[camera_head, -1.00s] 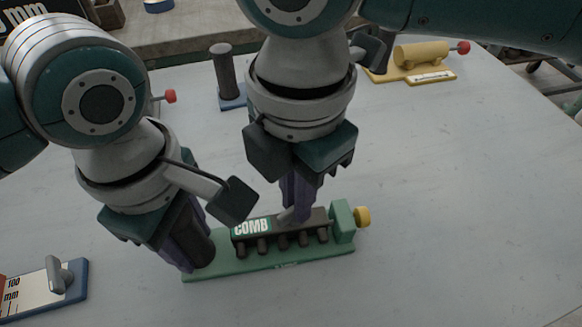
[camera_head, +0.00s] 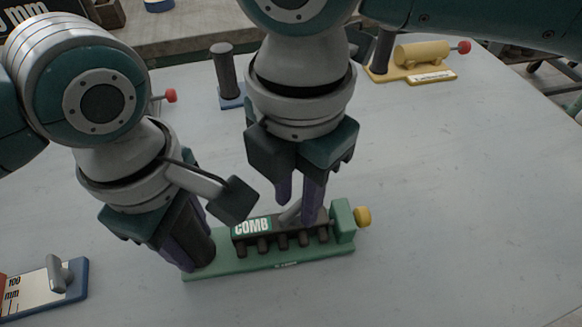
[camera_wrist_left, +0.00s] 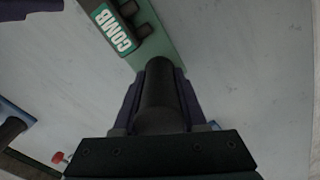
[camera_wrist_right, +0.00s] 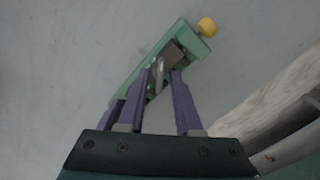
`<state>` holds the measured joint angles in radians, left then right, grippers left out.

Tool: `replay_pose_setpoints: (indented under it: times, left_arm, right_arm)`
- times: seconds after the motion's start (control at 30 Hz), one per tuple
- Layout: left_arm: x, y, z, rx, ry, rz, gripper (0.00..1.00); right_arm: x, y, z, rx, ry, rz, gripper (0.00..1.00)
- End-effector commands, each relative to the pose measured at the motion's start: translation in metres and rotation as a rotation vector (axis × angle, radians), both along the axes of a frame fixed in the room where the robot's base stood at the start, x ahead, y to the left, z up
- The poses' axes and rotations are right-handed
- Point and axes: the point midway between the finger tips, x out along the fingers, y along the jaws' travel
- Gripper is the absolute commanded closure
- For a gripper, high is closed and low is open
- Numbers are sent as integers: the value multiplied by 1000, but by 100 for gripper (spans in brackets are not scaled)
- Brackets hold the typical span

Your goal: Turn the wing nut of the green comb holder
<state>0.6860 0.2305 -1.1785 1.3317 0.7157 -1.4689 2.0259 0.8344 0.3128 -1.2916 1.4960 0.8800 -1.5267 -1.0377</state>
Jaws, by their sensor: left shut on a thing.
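The green comb holder (camera_head: 270,265) lies on the table, with a dark comb block (camera_head: 324,221) labelled COMB and a yellow knob (camera_head: 362,217) at its right end. A grey wing nut (camera_head: 290,213) sits on top of the block; it also shows in the right wrist view (camera_wrist_right: 158,77). My right gripper (camera_head: 297,203) is open just above it, its fingers apart on either side. My left gripper (camera_head: 188,258) is shut on the dark post at the holder's left end; the post fills the space between its fingers in the left wrist view (camera_wrist_left: 158,95).
A blue-based gauge with a grey wing nut (camera_head: 60,275) lies at the lower left. A dark post on a blue base (camera_head: 224,72) and a yellow fixture (camera_head: 420,58) with a red knob stand at the back. The table's right side is clear.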

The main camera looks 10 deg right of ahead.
Motion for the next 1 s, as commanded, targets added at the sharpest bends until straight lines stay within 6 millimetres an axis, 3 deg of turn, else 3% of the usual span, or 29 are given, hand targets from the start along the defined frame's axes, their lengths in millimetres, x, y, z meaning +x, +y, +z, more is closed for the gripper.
replay_pose_setpoints:
  times: [0.4,0.8,1.0]
  left_arm:
    - [0,0,0,1,0,2,100]
    - [0,0,0,1,0,2,100]
    - [0,0,0,0,0,1,100]
  right_arm:
    - [1,-1,7,-2,-1,-2,59]
    - [1,0,90,0,-4,0,59]
    - [0,0,115,-1,-2,-2,59]
